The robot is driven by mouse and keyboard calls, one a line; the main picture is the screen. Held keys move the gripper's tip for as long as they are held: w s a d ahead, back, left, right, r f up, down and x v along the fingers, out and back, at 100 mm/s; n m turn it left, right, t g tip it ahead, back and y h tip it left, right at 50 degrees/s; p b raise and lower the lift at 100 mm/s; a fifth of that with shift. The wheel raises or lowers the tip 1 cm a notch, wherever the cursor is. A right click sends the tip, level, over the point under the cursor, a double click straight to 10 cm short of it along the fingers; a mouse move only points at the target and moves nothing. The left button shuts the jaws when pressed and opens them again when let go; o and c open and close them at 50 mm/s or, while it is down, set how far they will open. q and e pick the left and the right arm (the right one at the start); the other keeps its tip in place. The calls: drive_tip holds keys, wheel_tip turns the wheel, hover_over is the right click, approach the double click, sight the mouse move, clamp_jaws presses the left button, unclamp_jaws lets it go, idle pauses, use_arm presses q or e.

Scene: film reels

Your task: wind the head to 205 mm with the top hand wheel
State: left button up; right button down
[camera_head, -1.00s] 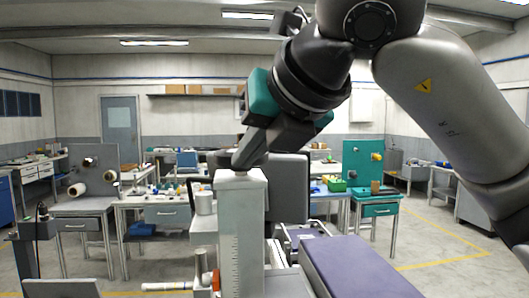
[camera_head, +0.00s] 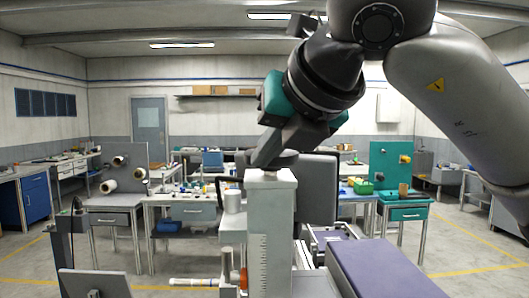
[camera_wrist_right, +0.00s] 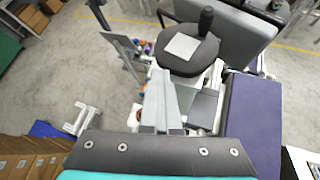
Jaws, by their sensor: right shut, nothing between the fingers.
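The grey column (camera_head: 270,240) with a ruled scale on its front stands upright in the middle of the head view. In the right wrist view the hand wheel (camera_wrist_right: 172,62) shows a pale square patch on top and an upright black crank knob (camera_wrist_right: 206,20). My right gripper (camera_head: 263,158) is shut and empty, pointing down at the wheel's near left side. Its fingers (camera_wrist_right: 164,75) reach the wheel's edge in the wrist view; I cannot tell whether they touch. The scale reading is too small to read.
A purple padded top (camera_head: 385,265) lies to the right. Benches line the back; floor is free on the far left and right.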

sight(287, 158)
drive_tip(key=shift+d, duration=0.2)
drive_tip(key=shift+d+r+b, duration=0.1)
drive_tip(key=shift+d+b, duration=0.25)
drive_tip(key=shift+d, duration=0.25)
drive_tip(key=shift+w+d, duration=0.1)
drive_tip(key=shift+d, duration=0.05)
drive_tip(key=shift+w+d+r+b, duration=0.1)
drive_tip(key=shift+d+b, duration=0.2)
drive_tip(key=shift+d, duration=0.25)
drive_tip(key=shift+d, duration=0.1)
drive_tip(key=shift+w+d, duration=0.25)
drive_tip(key=shift+d, duration=0.35)
